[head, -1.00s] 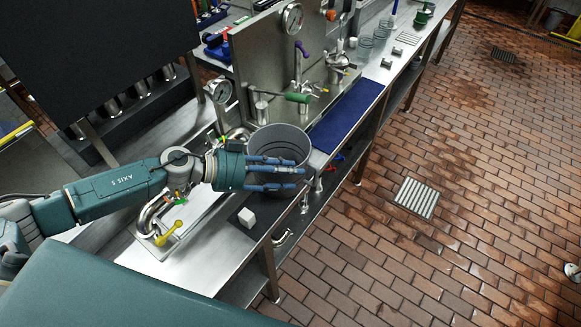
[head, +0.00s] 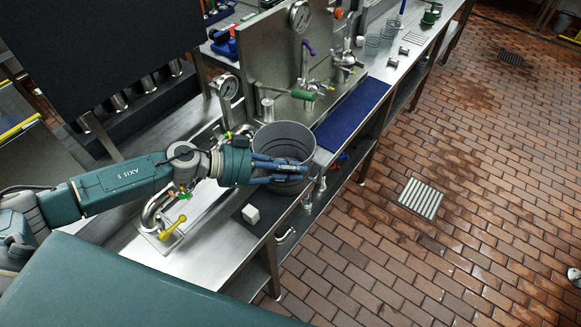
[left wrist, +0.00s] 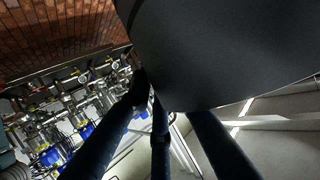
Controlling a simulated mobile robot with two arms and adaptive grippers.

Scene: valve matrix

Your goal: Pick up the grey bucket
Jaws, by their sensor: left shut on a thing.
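The grey bucket (head: 284,140) stands upright with its open top facing up, at the front edge of the steel bench in the head view. My left gripper (head: 285,170) is at the bucket's near side, its blue fingers shut on the bucket's wall. In the left wrist view the bucket (left wrist: 220,45) fills the upper right as a large dark surface, with the gripper's fingers (left wrist: 160,130) reaching up to it. Whether the bucket's base touches the bench is hidden by the gripper. My right gripper is not in view.
A yellow-handled valve (head: 173,228) and a green-handled tap (head: 303,95) stand nearby. The tiled floor at right is open.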

